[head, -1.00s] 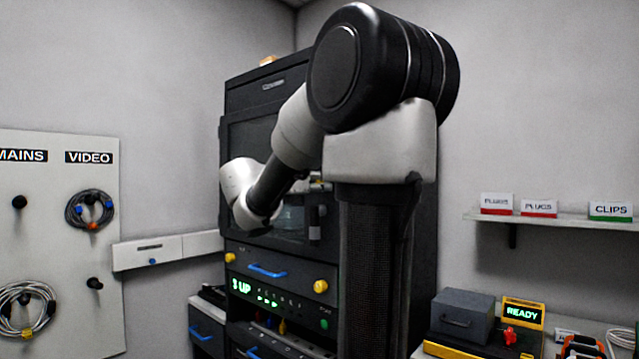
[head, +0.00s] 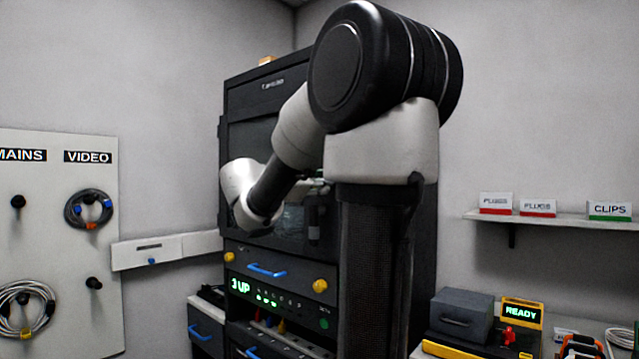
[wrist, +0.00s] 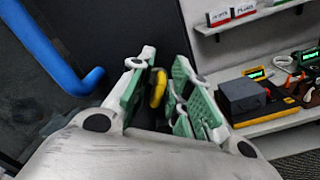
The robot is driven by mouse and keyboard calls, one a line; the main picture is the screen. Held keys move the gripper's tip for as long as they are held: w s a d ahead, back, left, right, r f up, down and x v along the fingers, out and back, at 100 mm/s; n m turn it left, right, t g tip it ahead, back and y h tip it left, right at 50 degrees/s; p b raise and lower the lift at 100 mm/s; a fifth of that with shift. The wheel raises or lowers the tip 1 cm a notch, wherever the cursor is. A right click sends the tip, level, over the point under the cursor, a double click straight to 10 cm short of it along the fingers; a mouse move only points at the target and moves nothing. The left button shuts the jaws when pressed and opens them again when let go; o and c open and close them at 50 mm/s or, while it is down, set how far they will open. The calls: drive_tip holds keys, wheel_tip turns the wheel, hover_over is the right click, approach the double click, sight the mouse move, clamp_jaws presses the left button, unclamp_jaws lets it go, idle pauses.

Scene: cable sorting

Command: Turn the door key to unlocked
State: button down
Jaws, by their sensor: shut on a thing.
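My gripper (wrist: 168,80), with green pads on its two fingers, shows in the wrist view. It is shut on a small yellow piece, which I take to be the door key (wrist: 158,88). The key's turn angle and the lock are not clear. The dark cabinet door (wrist: 45,105) fills the left of the wrist view. In the head view the cabinet door (head: 250,135) is behind my arm, and the arm hides the key and most of the gripper.
A thick blue handle (wrist: 50,50) runs close by on the left in the wrist view. A shelf (head: 570,218) with label cards is on the right wall. Below it, a grey box (head: 465,312) stands on a bench. A cable board (head: 60,230) is at the left.

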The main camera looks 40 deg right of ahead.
drive_tip(key=m, duration=0.5)
drive_tip(key=shift+s+f+m, duration=0.15)
drive_tip(key=shift+m, duration=0.15)
drive_tip(key=m, duration=0.4)
drive_tip(key=shift+f+m, duration=0.15)
drive_tip(key=shift+m, duration=0.15)
drive_tip(key=c, duration=1.6)
unclamp_jaws()
drive_tip(key=shift+o, duration=0.2)
drive_tip(key=s+a, duration=0.1)
drive_tip(key=a, duration=1.1)
